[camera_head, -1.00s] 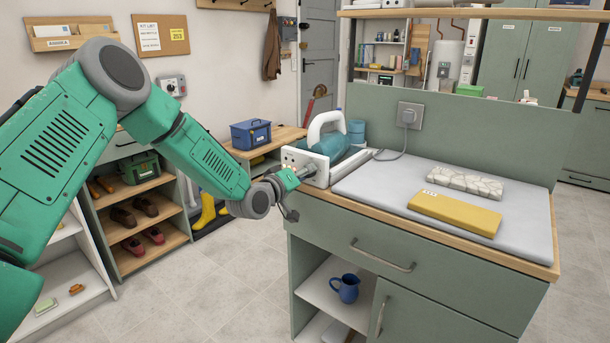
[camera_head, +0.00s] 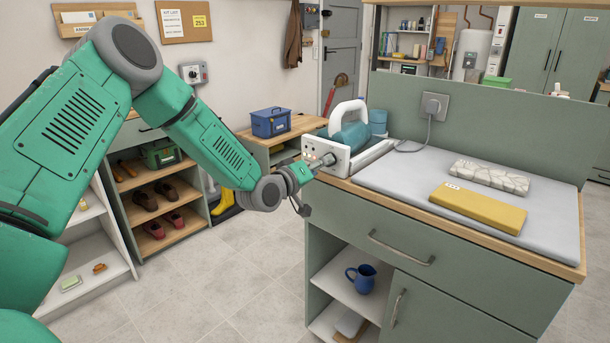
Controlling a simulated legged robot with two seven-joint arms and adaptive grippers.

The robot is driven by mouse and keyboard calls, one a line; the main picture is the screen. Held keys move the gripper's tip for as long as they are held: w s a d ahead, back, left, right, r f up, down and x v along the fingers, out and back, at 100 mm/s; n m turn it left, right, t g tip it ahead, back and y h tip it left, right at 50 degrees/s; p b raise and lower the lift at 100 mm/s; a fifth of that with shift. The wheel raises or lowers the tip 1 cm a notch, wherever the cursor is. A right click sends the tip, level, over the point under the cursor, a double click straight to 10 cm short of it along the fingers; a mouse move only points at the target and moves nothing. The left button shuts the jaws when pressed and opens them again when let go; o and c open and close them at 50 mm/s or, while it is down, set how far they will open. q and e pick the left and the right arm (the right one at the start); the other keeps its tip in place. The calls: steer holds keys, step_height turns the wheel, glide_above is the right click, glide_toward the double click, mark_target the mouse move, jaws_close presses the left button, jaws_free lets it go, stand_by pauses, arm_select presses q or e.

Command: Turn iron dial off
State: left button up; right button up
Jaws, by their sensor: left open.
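The iron (camera_head: 349,127), teal with a white handle, sits at the left end of the counter in a white station (camera_head: 327,154). The station's front panel faces left and carries small round controls; I cannot tell which one is the dial or how it is set. My left gripper (camera_head: 316,164) is at this panel, its fingertips close to the panel's lower part. The gripper is open, seen small and from the side; whether it touches a control is unclear. My right gripper is out of view.
A grey ironing pad (camera_head: 400,172) covers the counter, with a folded yellow towel (camera_head: 478,208) and a folded patterned towel (camera_head: 490,176) on it. The iron's cord runs to a wall socket (camera_head: 434,106). A blue jug (camera_head: 361,278) stands on the shelf below.

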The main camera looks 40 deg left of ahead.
arm_select(q)
steer(key=s, duration=0.9)
steer(key=shift+s+a+r, duration=0.15)
steer(key=shift+a+r, duration=0.1)
steer(key=s+d+f+m+g, duration=0.2)
steer(key=s+d+f+g, duration=0.15)
steer(key=f, duration=0.25)
steer(key=s+d+f+m+g+h, duration=0.1)
steer(key=s+d+f+g, duration=0.1)
steer(key=s+d+f, duration=0.3)
steer(key=s+d+f+m+g, duration=0.2)
steer(key=s+d+f, duration=0.1)
steer(key=f, duration=0.4)
steer(key=s+d+f+m+g, duration=0.2)
steer(key=s+f+g, duration=0.2)
steer(key=s, duration=0.8)
steer(key=s+d+f+m+g+y, duration=0.1)
steer(key=s+f+g, duration=0.4)
steer(key=s, duration=0.8)
step_height(320, 180, down, 3)
steer(key=shift+d+f+m+y, duration=0.1)
steer(key=shift+d+m+y, duration=0.25)
steer(key=shift+m, duration=0.35)
